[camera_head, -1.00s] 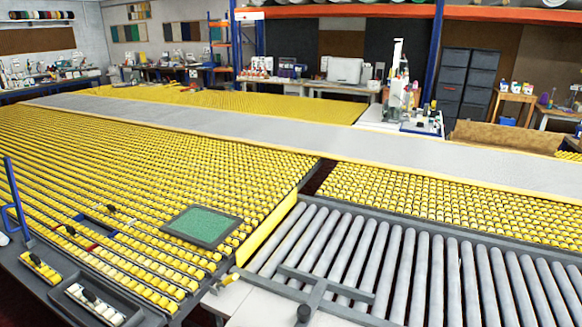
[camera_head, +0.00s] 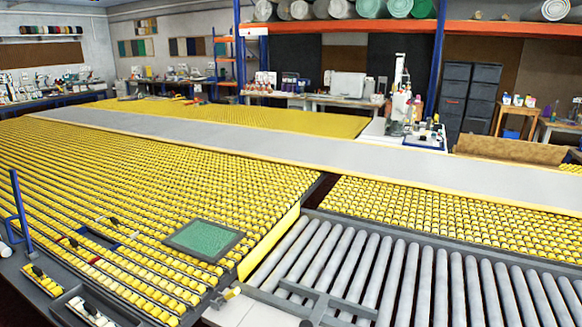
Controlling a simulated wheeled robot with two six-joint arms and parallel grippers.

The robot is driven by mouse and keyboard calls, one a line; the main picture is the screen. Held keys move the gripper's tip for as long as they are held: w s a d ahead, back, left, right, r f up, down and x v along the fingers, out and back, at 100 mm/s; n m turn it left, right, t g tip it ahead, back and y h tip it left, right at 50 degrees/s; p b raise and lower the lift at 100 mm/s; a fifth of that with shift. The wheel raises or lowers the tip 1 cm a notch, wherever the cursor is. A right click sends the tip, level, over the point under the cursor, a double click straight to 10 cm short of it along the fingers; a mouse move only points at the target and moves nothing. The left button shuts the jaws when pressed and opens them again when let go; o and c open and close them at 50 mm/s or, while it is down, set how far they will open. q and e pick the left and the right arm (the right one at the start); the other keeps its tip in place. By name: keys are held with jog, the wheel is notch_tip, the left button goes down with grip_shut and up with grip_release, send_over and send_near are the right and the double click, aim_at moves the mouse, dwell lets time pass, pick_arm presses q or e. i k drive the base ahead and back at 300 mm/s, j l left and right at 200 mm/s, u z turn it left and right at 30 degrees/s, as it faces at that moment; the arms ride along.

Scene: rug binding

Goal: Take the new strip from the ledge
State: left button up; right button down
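I cannot make out a strip with certainty. A dark ledge with shallow trays runs along the near left edge of the roller table. One tray holds a yellow piece with a black part (camera_head: 43,281); another holds a whitish piece with a black part (camera_head: 90,311), cut by the bottom edge of the view. Small dark-handled pieces (camera_head: 72,242) lie on the yellow rollers near a blue bar and a red bar. Neither of my grippers is in view.
A green panel in a grey frame (camera_head: 204,240) lies on the yellow roller table (camera_head: 120,180). A grey roller conveyor (camera_head: 430,283) fills the near right. A long grey strip of surface (camera_head: 290,150) crosses behind. A blue upright frame (camera_head: 19,215) stands at the left edge.

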aim_at(40, 277)
jog(key=u, duration=1.6)
jog(key=i+j, duration=0.8)
jog(key=j, duration=0.15)
jog(key=z, duration=0.05)
